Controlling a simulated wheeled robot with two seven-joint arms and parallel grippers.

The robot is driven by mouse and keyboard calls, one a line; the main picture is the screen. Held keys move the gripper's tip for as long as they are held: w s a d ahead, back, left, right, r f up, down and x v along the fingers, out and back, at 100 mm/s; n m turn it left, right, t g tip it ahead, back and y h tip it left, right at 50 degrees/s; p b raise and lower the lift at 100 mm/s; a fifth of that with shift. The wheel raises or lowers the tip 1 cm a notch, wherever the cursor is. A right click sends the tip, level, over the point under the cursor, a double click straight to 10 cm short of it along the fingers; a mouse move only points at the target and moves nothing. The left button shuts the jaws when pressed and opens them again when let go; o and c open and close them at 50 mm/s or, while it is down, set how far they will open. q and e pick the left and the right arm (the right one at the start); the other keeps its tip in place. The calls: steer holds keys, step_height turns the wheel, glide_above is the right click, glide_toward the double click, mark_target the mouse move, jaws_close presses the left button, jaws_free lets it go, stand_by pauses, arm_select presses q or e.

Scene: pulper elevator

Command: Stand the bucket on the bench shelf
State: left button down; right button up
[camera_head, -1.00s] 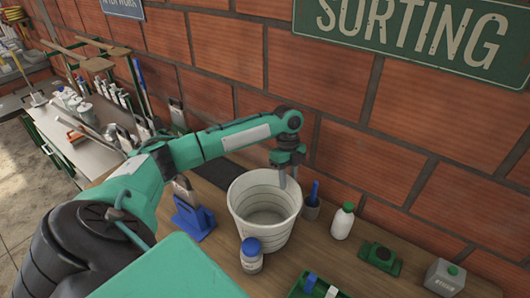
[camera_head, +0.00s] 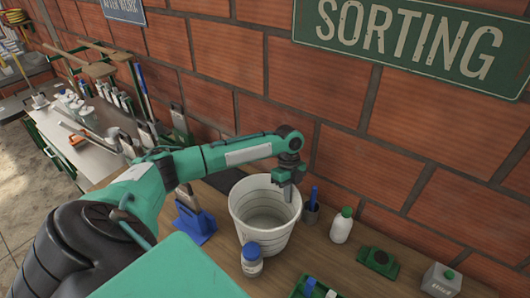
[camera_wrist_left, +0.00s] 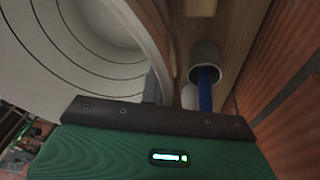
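The white ribbed bucket (camera_head: 262,235) stands upright on the wooden bench top beside the brick wall. It also fills the left of the left wrist view (camera_wrist_left: 70,45), where I look down into its empty, ringed inside. My left gripper (camera_head: 288,192) points down at the bucket's far right rim, and a grey finger shows against the inside of the wall. In the left wrist view a finger (camera_wrist_left: 150,88) lies close to the bucket wall. The other finger is hidden, so the gap between them does not show. My right gripper is not in view. I cannot pick out the bench shelf.
A blue-capped jar (camera_head: 251,260) stands close in front of the bucket. A blue stand (camera_head: 194,222) is left.

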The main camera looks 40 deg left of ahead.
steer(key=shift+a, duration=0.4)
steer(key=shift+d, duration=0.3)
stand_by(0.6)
